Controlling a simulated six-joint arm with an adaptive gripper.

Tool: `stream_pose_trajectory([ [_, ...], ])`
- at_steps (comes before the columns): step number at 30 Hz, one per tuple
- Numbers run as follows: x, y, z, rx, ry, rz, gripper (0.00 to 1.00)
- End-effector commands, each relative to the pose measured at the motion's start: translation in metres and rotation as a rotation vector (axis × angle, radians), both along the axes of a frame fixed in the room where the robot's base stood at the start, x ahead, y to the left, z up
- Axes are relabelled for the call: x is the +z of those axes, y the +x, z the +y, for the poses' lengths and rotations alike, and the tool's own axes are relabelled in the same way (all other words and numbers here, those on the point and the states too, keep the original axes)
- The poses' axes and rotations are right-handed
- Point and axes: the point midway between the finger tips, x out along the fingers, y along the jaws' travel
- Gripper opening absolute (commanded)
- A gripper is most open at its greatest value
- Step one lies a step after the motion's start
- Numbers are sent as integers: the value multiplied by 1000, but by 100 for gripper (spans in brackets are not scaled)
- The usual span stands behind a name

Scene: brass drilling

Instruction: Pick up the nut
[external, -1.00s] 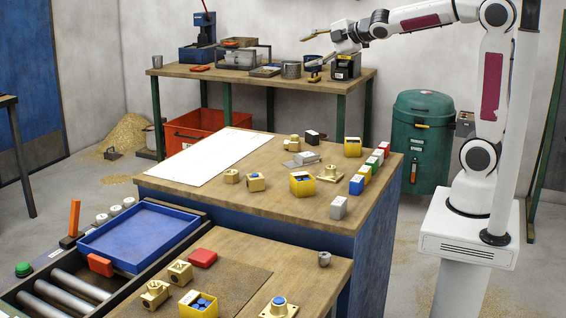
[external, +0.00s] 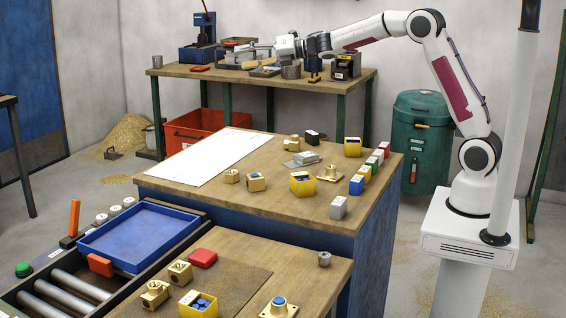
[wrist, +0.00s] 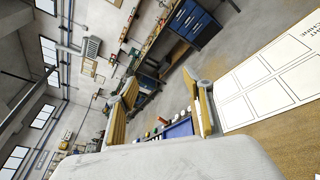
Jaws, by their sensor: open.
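Several small brass parts lie on the middle table. A squat brass piece (external: 231,176) near the white sheet looks most like the nut, but it is too small to be sure. A brass block (external: 255,182) lies just right of it, and another brass fitting (external: 291,143) stands farther back. My gripper (external: 257,56) is raised over the back bench side, far from these parts, pointing left. In the wrist view my gripper (wrist: 160,78) shows both tan fingers spread apart with nothing between them. No nut can be made out in the wrist view.
A white sheet (external: 208,156) covers the left of the middle table. Yellow bins (external: 302,190) and colored blocks (external: 357,184) stand toward its right. A blue tray (external: 140,232) and the front table (external: 240,262) are nearer. The back bench (external: 320,83) holds tools and boxes.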

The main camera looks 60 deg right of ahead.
Motion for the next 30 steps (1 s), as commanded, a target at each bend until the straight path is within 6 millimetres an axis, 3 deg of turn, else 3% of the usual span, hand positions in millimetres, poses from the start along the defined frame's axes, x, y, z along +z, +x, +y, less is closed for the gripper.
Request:
stream_pose_trajectory([
  [6, -38, 22, 18, 172, -174, -56, 51],
  [14, -93, 33, 37, 388, -361, -130, 51],
  [23, -168, 26, 54, 646, -541, -223, 51],
  [30, -233, 6, 61, 861, -651, -306, 51],
])
